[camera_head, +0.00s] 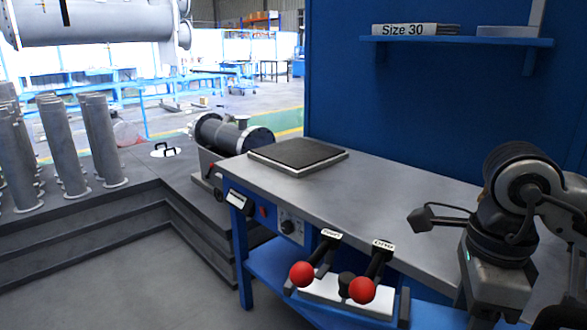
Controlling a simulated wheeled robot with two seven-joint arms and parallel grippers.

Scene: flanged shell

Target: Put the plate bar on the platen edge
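A square platen-like block (297,154) with a dark top and pale rim lies flat on the grey workbench (395,195). Its top is bare. I cannot make out a plate bar with certainty in the head view. A grey and black jointed arm stands over the bench at the right edge and looks like mine. A dark angular tip (421,218) on thin rods sticks out of it to the left, apart from the block. I cannot tell whether this tip is my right gripper's fingers. Nothing is seen held there. My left gripper is not in view.
Two levers with red knobs (302,274) (361,290) stand at the bench front. A dark flanged shell (232,134) lies behind the bench's left end. Grey cylinders (62,147) stand on a stepped platform at left. A blue shelf (457,41) holds a "Size 30" item (408,29).

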